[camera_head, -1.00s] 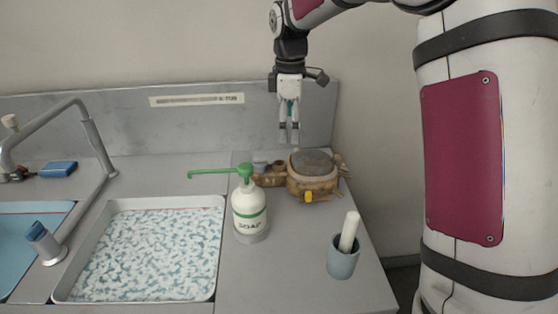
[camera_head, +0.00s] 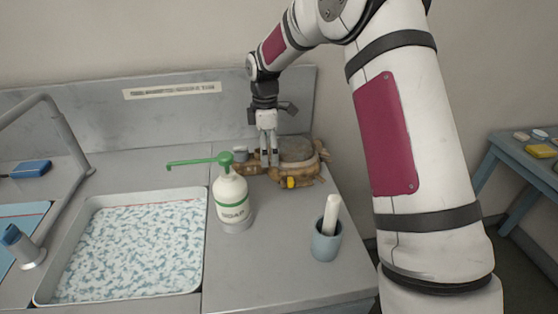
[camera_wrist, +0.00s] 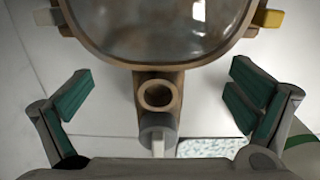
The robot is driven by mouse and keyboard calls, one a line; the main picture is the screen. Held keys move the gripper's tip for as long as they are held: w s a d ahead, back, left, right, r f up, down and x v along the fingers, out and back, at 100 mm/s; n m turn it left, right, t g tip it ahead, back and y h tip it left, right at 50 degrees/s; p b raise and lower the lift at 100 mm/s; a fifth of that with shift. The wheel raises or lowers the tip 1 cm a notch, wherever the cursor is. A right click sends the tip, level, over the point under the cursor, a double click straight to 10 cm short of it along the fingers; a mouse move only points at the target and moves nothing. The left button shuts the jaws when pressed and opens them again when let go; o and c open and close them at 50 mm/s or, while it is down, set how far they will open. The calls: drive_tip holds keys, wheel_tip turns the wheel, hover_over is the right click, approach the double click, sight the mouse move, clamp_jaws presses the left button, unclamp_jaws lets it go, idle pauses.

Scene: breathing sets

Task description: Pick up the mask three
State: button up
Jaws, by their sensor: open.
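The mask (camera_head: 298,152) is tan-brown with a grey round visor and yellow and pale side knobs. It lies on the counter against the back panel, behind and right of the soap bottle. In the wrist view the mask (camera_wrist: 158,57) shows its glassy visor at the top and a round brown port below it, with a grey cylinder at its end. My gripper (camera_head: 269,163) points down over the mask's left part. In the wrist view my gripper (camera_wrist: 162,97) is open, its green-padded fingers apart on either side of the port.
A soap bottle (camera_head: 230,201) with a green pump stands just in front and left of the mask. A blue cup (camera_head: 326,244) with a white pestle-like rod stands nearer. A tray (camera_head: 199,265) lies left. A side table (camera_head: 514,158) with small items is at far right.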

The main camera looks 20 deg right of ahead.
drive_tip(key=f, duration=0.4)
drive_tip(key=shift+w+a+f+p, duration=0.1)
drive_tip(key=shift+a+f+p, duration=0.1)
drive_tip(key=shift+f+p, duration=0.15)
drive_tip(key=c, duration=2.3)
drive_tip(key=shift+o, duration=0.2)
drive_tip(key=shift+r, duration=0.1)
wheel_tip(320, 180, up, 10)
drive_tip(key=shift+f+b, duration=0.1)
drive_tip(key=shift+b, duration=0.45)
